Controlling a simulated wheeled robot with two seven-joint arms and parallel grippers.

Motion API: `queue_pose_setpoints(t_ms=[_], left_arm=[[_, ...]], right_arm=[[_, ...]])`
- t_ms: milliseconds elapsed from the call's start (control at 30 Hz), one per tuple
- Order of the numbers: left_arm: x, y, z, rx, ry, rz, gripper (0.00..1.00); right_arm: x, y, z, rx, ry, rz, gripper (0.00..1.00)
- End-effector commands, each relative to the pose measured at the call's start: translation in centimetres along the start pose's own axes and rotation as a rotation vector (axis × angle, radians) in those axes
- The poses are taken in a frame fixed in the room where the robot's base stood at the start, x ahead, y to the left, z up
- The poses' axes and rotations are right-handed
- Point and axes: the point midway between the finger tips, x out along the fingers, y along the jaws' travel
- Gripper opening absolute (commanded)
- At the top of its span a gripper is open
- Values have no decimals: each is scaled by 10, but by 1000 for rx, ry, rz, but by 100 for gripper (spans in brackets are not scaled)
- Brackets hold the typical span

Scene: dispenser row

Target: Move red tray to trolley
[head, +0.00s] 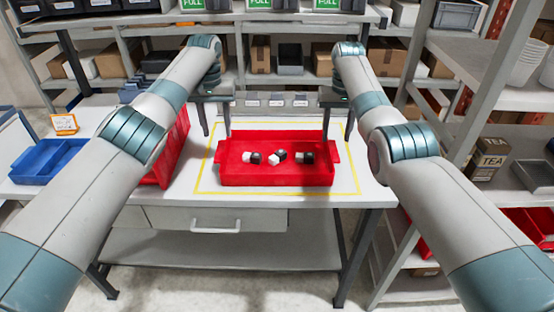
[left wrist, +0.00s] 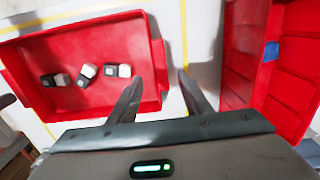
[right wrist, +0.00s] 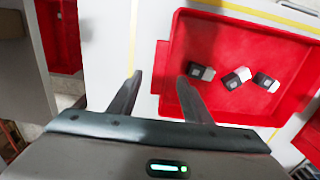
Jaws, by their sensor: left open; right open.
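The red tray (head: 276,178) sits on the white table inside a yellow outline, with several black-and-white items (head: 278,157) lying in it. My left gripper (head: 217,120) is above the tray's left end, open and empty. In the left wrist view its fingers (left wrist: 158,92) straddle the tray's right-hand wall (left wrist: 157,65) as seen there, from above. My right gripper (head: 338,118) is above the tray's right end, open and empty. In the right wrist view its fingers (right wrist: 158,92) are at either side of the tray's left-hand wall (right wrist: 172,70). Whether any finger touches the tray cannot be told.
A second red bin (head: 172,150) stands left of the tray, partly behind my left arm. A blue tray (head: 50,160) lies at far left. Grey dispensers (head: 275,102) line the table's back. Shelving with TEA boxes (head: 490,158) stands at right. No trolley is identifiable.

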Motion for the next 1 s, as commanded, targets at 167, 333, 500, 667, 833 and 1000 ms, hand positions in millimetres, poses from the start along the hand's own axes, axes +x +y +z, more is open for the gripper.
queue_pose_setpoints(t_ms=[167,333,500,667,833,1000], left_arm=[[31,0,1,1,-4,-1,45],[52,1,0,2,-1,-1,45],[64,1,0,0,-1,1,45],[70,0,0,0,-1,0,45],[70,0,0,1,0,0,45],[70,0,0,1,0,0,30]], right_arm=[[31,0,1,0,-4,1,45],[52,0,1,0,-3,1,45],[65,0,0,-1,-2,0,45],[69,0,0,-1,-1,0,45],[70,0,0,-1,-1,0,45],[70,0,0,0,-1,0,30]])
